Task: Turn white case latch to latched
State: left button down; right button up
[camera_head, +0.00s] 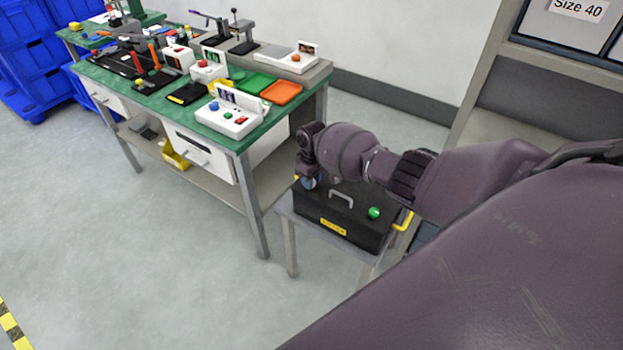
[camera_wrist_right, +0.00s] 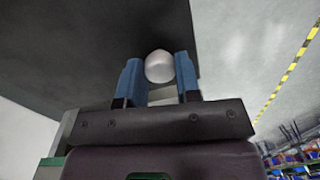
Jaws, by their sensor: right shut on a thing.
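A black case (camera_head: 345,230) with a grey handle on top and a yellow label on its front sits on a small grey table. A green knob (camera_head: 374,213) is on the right part of its top. My right gripper (camera_head: 309,184) is at the case's left end, its arm reaching in from the right. In the right wrist view, the two blue fingers (camera_wrist_right: 158,82) are shut on a rounded white latch knob (camera_wrist_right: 159,66), with the case's dark surface behind it. The latch's angle cannot be told. My left gripper is not in view.
A green-topped workbench (camera_head: 150,100) with trays, button boxes and tools stands left of the small table (camera_head: 290,225). A yellow handle (camera_head: 403,221) is at the right of the case. A grey cabinet (camera_head: 500,75) stands behind at the right. The floor at the left front is clear.

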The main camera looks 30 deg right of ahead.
jog(key=o, duration=0.9)
jog(key=shift+o, duration=0.2)
jog(key=shift+d+r, duration=0.1)
jog(key=shift+r, duration=0.5)
notch_tip(320, 180, up, 10)
jog(key=p, duration=0.2)
jog(key=shift+d+f, duration=0.15)
jog(key=shift+d, duration=0.05)
jog(key=shift+w, duration=0.15)
